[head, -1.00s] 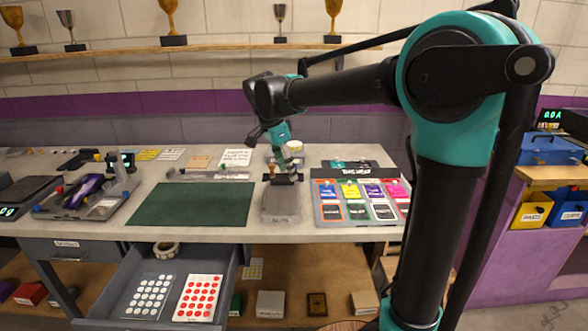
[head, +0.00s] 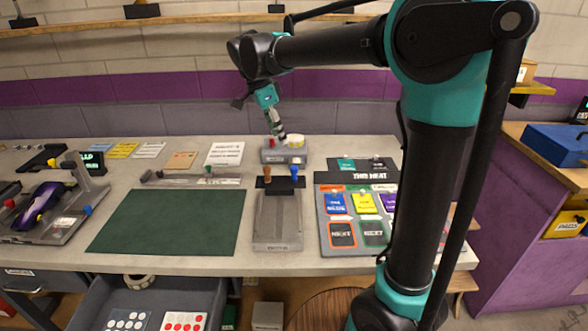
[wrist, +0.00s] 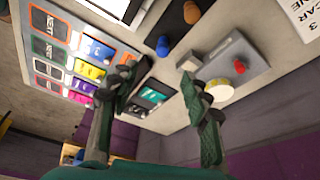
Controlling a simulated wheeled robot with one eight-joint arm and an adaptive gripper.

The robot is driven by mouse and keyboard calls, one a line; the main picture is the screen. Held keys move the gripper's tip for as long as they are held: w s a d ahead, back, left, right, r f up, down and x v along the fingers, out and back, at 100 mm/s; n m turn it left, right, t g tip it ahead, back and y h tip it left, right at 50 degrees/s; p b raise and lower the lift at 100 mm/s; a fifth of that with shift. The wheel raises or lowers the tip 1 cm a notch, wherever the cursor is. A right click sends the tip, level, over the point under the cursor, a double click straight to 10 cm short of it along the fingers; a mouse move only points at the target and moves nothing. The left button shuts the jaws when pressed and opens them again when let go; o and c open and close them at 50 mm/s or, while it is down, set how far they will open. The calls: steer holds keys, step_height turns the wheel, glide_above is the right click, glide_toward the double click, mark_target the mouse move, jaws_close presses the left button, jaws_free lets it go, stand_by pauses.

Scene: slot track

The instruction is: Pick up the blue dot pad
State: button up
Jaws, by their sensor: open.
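A small upright piece with a blue knob (head: 294,172) stands in a black holder beside a brown-knobbed one (head: 267,173). The blue knob also shows in the wrist view (wrist: 162,46). I cannot tell for sure whether this is the blue dot pad. Two dotted sheets lie in the open drawer: a grey one with white dots (head: 126,320) and a white one with red dots (head: 184,321). The frame edge cuts both off. My gripper (wrist: 162,74) is open and empty. In the head view it (head: 277,135) hangs above the bench, behind the knobbed pieces.
A grey block (head: 286,153) with a red button and a pale round piece stands behind the holder. A board of coloured cards (head: 325,240) lies to the right. A green mat (head: 165,222) lies clear at the left. The drawer (head: 90,305) juts out below.

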mark_target(292, 167)
steer(key=x, duration=1.2)
steer(key=shift+w+f, duration=0.2)
steer(key=shift+f, duration=0.05)
steer(key=x, duration=0.5)
steer(key=shift+w, duration=0.2)
steer(key=shift+r, duration=0.1)
jaws_close()
